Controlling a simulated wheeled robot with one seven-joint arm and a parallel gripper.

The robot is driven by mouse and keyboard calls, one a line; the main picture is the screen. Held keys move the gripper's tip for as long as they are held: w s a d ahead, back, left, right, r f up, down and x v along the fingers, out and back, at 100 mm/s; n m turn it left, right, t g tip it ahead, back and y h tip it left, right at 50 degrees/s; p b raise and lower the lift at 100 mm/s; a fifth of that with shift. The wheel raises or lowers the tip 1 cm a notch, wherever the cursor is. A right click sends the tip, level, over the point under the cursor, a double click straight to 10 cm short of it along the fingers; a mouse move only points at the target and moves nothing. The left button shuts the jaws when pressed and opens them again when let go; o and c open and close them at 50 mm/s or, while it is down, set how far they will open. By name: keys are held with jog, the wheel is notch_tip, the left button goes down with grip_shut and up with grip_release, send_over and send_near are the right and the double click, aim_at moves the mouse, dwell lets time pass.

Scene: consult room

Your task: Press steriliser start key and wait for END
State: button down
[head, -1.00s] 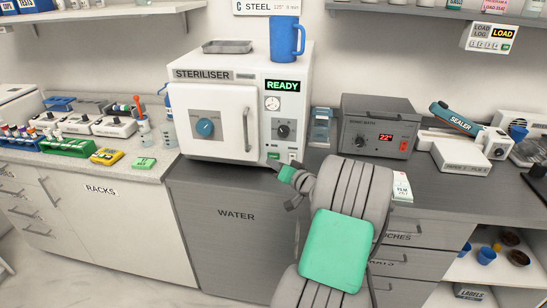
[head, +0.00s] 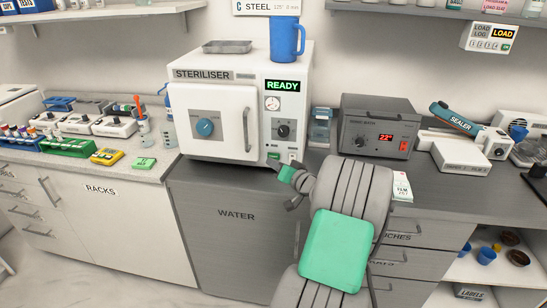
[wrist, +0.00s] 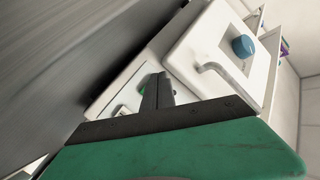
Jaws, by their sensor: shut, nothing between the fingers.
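The steriliser (head: 212,140) is a white box on the counter with its door shut. Its display (head: 283,86) reads READY in green. A green start key (head: 274,156) sits low on its right-hand panel. My gripper (head: 271,163) is shut and empty, its tips right at the panel's lower edge by this key. In the wrist view the shut fingers (wrist: 157,88) point at the panel, and a bit of green (wrist: 142,91) shows beside them, mostly hidden. I cannot tell whether the tips touch the key.
A blue mug (head: 285,40) and a metal tray (head: 227,46) stand on top of the steriliser. Tube racks (head: 68,147) and a yellow device (head: 107,157) are on the left counter.

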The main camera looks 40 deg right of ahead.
jog(key=shift+d, duration=0.1)
jog(key=shift+w+d+f+b, duration=0.1)
jog(key=shift+w+d+b, duration=0.05)
jog(key=shift+b, duration=0.15)
jog(key=shift+w+d, duration=0.1)
jog(key=shift+w+d, duration=0.2)
jog(key=shift+d, duration=0.1)
dwell(0.6)
jog(key=shift+b, duration=0.3)
jog(key=shift+s+a, duration=0.45)
jog(key=shift+a, duration=0.2)
jog(key=shift+s+a+b, duration=0.25)
jog(key=shift+s+a, duration=0.55)
jog(key=shift+a, duration=0.2)
jog(key=shift+s+a+b, duration=0.2)
jog(key=shift+s+a, duration=0.55)
jog(key=shift+a, duration=0.25)
